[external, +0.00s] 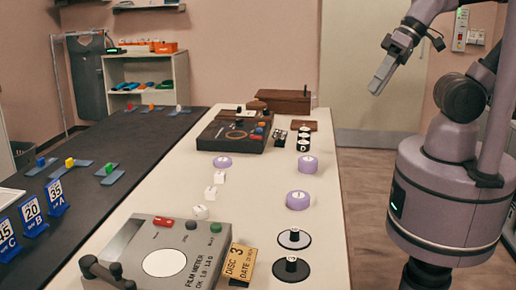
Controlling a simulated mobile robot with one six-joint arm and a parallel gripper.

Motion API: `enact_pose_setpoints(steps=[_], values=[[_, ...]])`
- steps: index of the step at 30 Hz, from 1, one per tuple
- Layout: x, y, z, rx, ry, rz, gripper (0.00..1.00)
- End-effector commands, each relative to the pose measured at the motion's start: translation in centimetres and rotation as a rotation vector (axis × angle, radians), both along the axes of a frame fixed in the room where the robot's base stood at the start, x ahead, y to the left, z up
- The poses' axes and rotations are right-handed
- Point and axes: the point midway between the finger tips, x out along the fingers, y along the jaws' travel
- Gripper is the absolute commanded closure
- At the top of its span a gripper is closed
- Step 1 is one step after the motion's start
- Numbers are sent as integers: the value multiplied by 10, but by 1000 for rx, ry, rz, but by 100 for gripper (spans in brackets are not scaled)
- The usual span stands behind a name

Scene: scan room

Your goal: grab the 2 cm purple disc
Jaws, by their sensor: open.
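Three purple discs with pale tops stand on the white table: one at the right edge (307,167), one nearer on the right (298,200), and one further left (223,162). Their markings are too small to read, so I cannot tell which is the 2 cm one. My gripper (378,86) is open and empty, up in the air to the right of the table, apart from all discs. It points down and to the left.
A grey film meter (155,255) and a yellow "DISC 3" card (239,262) are at the near end. Two flat discs with black knobs (294,239) (291,269) lie beside them. Small white blocks (210,192) dot the middle. A dark device (235,132) stands farther back.

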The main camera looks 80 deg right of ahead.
Motion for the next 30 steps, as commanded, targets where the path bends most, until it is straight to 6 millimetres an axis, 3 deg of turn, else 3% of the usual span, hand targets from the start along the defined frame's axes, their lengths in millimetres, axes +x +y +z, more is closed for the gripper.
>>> enact_pose_setpoints(steps=[9,15,23,26,29,30], values=[[0,0,0,0,0,0,52],[0,0,0,0,0,0,17],[1,0,1,-1,0,0,17],[26,-7,11,-25,10,9,17],[97,-28,23,-88,28,35,17],[134,-42,23,-118,37,49,17]])
